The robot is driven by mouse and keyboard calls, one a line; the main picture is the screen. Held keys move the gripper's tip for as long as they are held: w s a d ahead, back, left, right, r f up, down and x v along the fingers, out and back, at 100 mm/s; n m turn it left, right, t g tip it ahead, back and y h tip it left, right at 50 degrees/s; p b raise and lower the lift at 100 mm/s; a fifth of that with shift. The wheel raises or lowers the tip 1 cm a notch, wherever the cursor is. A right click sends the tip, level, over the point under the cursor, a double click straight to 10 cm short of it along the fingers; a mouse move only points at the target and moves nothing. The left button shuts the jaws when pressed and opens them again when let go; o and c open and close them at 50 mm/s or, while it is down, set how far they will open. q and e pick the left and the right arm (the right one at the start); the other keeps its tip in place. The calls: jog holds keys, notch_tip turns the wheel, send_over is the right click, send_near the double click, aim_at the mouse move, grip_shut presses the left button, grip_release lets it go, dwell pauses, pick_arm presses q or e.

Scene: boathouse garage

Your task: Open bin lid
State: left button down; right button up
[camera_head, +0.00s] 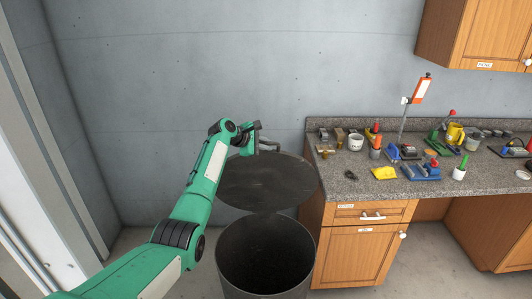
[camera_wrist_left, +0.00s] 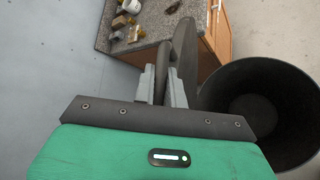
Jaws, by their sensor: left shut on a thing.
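The bin (camera_head: 266,284) is a dark round container standing on the floor left of the counter. Its mouth is open and the inside looks dark and empty. The round dark lid (camera_head: 265,181) is raised above the bin and tilted. My left gripper (camera_head: 266,146) is at the lid's far upper edge. In the left wrist view the fingers of my left gripper (camera_wrist_left: 161,86) are shut on a dark part of the lid. There the lid (camera_wrist_left: 184,45) appears nearly edge-on, with the bin (camera_wrist_left: 215,98) to its right. My right gripper is out of view.
A granite counter (camera_head: 340,180) over wooden cabinets (camera_head: 355,255) stands close to the right of the bin, holding several tools, cups and a yellow item (camera_head: 384,173). A grey concrete wall (camera_head: 200,60) is behind. Clear floor (camera_head: 385,255) shows in front of the cabinets.

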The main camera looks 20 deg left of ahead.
pick_arm(q)
jog(key=shift+w+a+r+b, duration=0.15)
jog(key=shift+w+a, duration=0.05)
jog(key=shift+w, duration=0.3)
jog(key=shift+w+a+r+b, duration=0.15)
jog(key=shift+w+a, duration=0.1)
jog(key=shift+w, duration=0.3)
jog(key=shift+w+a+r+b, duration=0.15)
jog(key=shift+w+a, duration=0.05)
jog(key=shift+w, duration=0.3)
jog(key=shift+w+a, duration=0.1)
jog(key=shift+w, duration=0.15)
jog(key=c, duration=1.5)
grip_release()
jog(key=shift+w+g, duration=0.15)
jog(key=shift+g, duration=0.15)
jog(key=shift+o, duration=0.2)
jog(key=shift+s+a+r, duration=0.35)
jog(key=shift+s+a, duration=0.05)
jog(key=shift+s, duration=0.1)
jog(key=b+v, duration=0.4)
jog(key=v, duration=0.8)
jog(key=shift+a+b, duration=0.15)
jog(key=shift+b, duration=0.15)
